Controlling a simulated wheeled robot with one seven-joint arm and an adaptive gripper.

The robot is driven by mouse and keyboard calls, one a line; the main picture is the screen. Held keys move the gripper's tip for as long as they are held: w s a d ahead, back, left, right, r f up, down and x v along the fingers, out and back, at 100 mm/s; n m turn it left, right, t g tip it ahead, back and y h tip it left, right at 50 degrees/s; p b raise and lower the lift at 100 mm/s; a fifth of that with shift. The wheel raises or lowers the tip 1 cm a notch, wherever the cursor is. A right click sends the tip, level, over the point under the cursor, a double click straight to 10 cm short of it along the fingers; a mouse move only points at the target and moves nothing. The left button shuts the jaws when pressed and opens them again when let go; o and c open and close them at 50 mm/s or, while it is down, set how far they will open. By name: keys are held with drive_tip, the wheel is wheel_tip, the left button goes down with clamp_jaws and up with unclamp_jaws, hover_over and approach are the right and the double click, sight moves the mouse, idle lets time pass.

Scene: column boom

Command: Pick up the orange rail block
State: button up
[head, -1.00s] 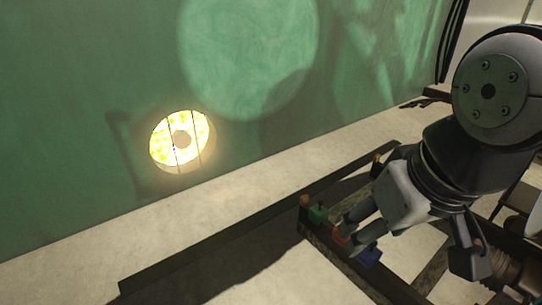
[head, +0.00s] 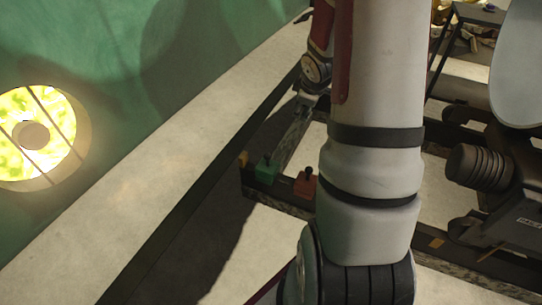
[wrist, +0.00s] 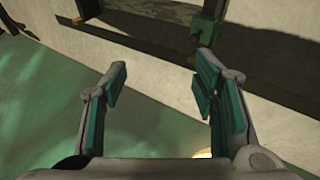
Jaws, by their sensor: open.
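A reddish-orange block (head: 305,183) with a dark knob sits on the dark rail (head: 283,203), left of my arm in the head view. A green block (head: 265,170) with a dark knob sits just left of it. In the wrist view, the green block (wrist: 204,27) shows at the top right; I cannot make out the reddish-orange block there. My gripper (wrist: 162,70) is open, with nothing between its fingers, over the pale ledge and green surface. It is apart from the blocks. My arm hides the rail right of the reddish-orange block.
Small yellow-orange marks show at the rail's left end (head: 242,158) and farther right (head: 437,243). A long dark beam (head: 185,213) runs beside the pale ledge. A green wall (head: 150,80) with a bright round lamp (head: 35,133) stands left. Dark machinery (head: 500,190) stands right.

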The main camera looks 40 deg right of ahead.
drive_tip(key=s+d+f+n+b, duration=0.1)
drive_tip(key=d+f+b, duration=0.1)
drive_tip(key=f, duration=0.5)
drive_tip(key=s+d+f+b, duration=0.1)
drive_tip(key=d+f, duration=0.2)
drive_tip(key=f, duration=0.3)
drive_tip(key=n+t+y+b, duration=0.2)
drive_tip(key=b, duration=0.3)
approach(309, 170)
drive_tip(key=b+x, duration=0.1)
drive_tip(key=x, duration=0.3)
drive_tip(key=b+x, duration=0.2)
drive_tip(key=x, duration=0.2)
drive_tip(key=b+x, duration=0.2)
drive_tip(key=x, duration=0.2)
drive_tip(key=shift+s+d, duration=0.2)
drive_tip(key=shift+d, duration=0.1)
drive_tip(key=shift+c, duration=0.3)
clamp_jaws()
drive_tip(key=shift+r, duration=0.1)
